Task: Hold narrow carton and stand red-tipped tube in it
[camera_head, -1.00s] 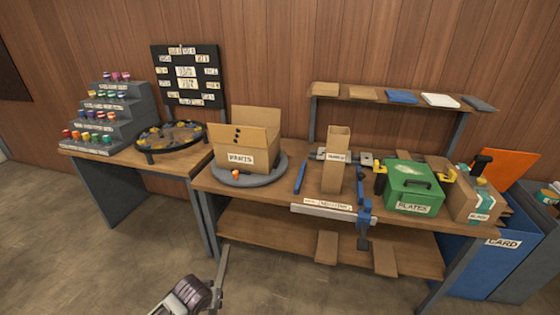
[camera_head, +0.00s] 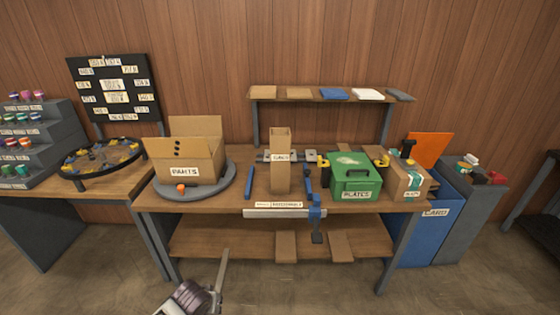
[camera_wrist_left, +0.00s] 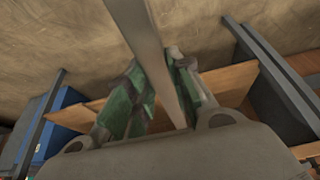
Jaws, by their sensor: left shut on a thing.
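The narrow carton (camera_head: 281,172) stands upright on the workbench, with its top flap up and a label near its top. It stands between the metal and blue clamp parts. My left gripper (camera_wrist_left: 162,78), with green finger pads, is shut on a long grey tube (camera_wrist_left: 150,35). The tube (camera_head: 222,270) points up from the gripper at the bottom of the head view, in front of the bench and well apart from the carton. No red tip is visible on it; its far end is cut off in the wrist view. My right gripper is not in view.
A green PLATES box (camera_head: 355,182) stands to the right. A shelf (camera_head: 330,98) spans behind. The floor before the bench is open.

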